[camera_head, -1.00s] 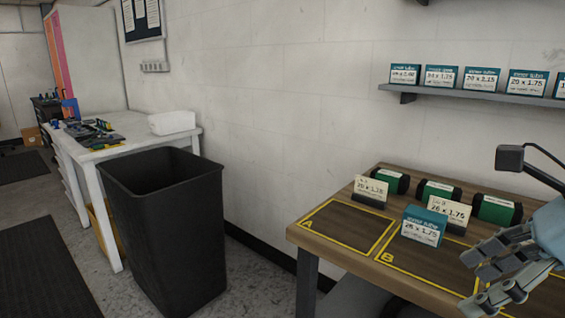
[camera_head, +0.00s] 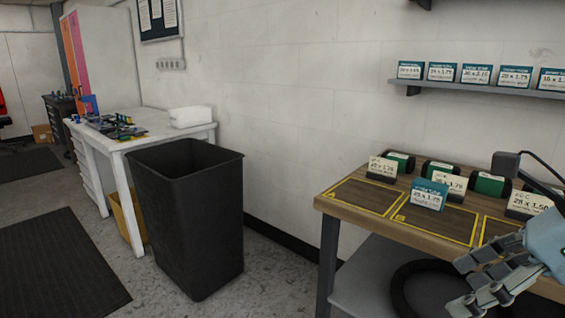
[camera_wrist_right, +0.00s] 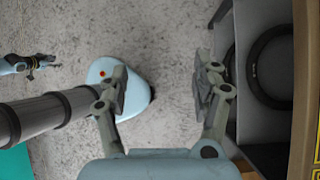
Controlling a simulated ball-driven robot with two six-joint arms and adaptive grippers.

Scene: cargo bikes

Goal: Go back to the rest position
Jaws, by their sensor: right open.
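My right gripper (camera_head: 487,281) is at the lower right of the head view, in front of the wooden bench's front edge. In the right wrist view my right gripper (camera_wrist_right: 165,92) has its two fingers wide apart with nothing between them, above the grey floor. My left gripper (camera_wrist_right: 38,64) shows small at the left edge of the right wrist view; its jaws are too small to read. It is not in the head view. A teal inner tube box (camera_head: 429,194) stands on the bench, at the back of a yellow-outlined area.
A wall shelf (camera_head: 480,87) holds several teal boxes. A black bin (camera_head: 190,225) stands left, before a white table (camera_head: 150,128). Floor between bin and bench is clear.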

